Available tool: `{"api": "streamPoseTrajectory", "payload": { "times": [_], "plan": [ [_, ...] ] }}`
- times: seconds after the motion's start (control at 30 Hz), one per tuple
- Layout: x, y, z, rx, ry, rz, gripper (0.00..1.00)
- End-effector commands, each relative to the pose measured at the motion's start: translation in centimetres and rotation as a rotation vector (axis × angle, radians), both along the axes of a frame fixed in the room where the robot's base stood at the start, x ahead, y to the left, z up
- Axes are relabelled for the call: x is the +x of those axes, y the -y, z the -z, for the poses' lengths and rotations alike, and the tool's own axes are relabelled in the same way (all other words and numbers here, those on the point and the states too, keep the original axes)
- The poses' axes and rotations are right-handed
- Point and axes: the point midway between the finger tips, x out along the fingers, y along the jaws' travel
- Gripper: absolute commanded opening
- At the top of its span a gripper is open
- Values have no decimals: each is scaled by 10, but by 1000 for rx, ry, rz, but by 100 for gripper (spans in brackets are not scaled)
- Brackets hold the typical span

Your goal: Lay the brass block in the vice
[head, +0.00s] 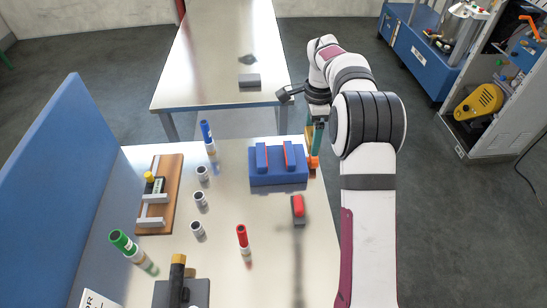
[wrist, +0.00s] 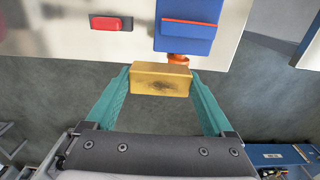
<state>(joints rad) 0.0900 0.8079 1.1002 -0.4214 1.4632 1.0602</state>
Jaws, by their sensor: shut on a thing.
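The brass block (wrist: 160,79) is held crosswise between the two teal fingers of my gripper (wrist: 160,84) in the wrist view. My gripper (head: 316,140) also shows in the head view, beside the right end of the vice and above the table's right edge. I cannot make out the block in the head view. The blue vice (head: 279,179) stands on the table with two upright blue jaws, red strips on them and a gap between. An orange part (head: 313,162) sticks out at its right end. The vice (wrist: 190,38) shows ahead of the block in the wrist view.
A red-topped block (head: 298,207) lies in front of the vice. Blue (head: 208,135), red (head: 243,240) and green (head: 130,247) markers, several small grey cups and a wooden fixture (head: 172,200) stand to the left. A second table (head: 215,60) stands behind.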

Motion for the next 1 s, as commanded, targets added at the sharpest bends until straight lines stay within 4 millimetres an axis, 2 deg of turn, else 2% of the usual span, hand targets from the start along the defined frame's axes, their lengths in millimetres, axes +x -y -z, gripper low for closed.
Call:
{"api": "streamPoseTrajectory", "payload": {
  "times": [0.2,0.37,0.43,0.63,1.0],
  "plan": [
    [29,-61,41,0,-1,-5,0],
    [43,-89,59,-1,1,-3,0],
    [45,-94,64,-1,1,-2,0],
    [45,-95,100,0,0,0,0],
    [45,-95,105,1,1,1,0]
  ]
}}
